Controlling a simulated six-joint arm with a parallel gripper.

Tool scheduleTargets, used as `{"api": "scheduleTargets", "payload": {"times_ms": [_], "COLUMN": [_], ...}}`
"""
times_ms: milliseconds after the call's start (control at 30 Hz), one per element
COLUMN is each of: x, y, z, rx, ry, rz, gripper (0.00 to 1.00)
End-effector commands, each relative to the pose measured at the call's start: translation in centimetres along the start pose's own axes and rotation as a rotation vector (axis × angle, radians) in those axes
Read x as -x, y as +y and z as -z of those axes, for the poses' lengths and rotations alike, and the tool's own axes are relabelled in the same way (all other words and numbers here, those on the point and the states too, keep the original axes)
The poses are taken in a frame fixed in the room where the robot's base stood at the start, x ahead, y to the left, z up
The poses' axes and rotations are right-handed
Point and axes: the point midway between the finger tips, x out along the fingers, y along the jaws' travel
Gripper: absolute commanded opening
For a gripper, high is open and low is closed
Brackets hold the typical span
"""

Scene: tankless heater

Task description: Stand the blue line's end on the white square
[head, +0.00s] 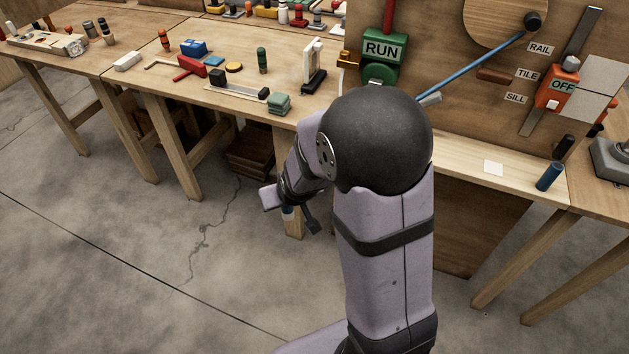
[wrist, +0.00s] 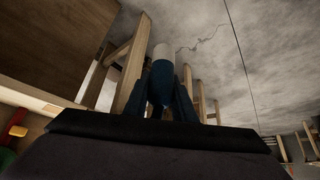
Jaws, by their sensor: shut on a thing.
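A white square (head: 493,168) lies flat on the narrow wooden shelf at the right in the head view. A straight blue line (head: 470,68) slants from a black knob on a round wooden disc down to a grey piece, partly behind my arm. My gripper (head: 288,212) hangs low, in front of the bench and left of the square, well away from it. In the wrist view my gripper (wrist: 163,105) is shut on a dark blue piece with a pale tip (wrist: 160,75). Whether this piece joins the blue line is hidden.
A green RUN box (head: 384,72) and an orange OFF switch (head: 556,95) are on the board behind. The left bench (head: 145,85) holds several small objects.

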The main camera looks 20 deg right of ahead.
Motion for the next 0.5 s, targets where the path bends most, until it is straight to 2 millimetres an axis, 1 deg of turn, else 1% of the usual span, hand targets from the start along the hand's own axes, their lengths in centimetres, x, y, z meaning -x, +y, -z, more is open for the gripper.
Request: {"api": "scheduleTargets", "payload": {"times_ms": [133,267,333,400,500], "x": [1.6,3.5,4.8,5.6,6.1], "y": [0.0,0.4,1.4,3.0,5.3], "z": [-1.1,-1.2,-0.4,0.7,2.2], "rx": [-0.003,-0.01,-0.023,-0.042,-0.071], "ry": [0.003,0.006,0.008,0.004,-0.002], "rz": [0.0,-0.004,-0.015,-0.032,-0.054], "gripper": [0.0,0.0,0.0,0.0,0.0]}}
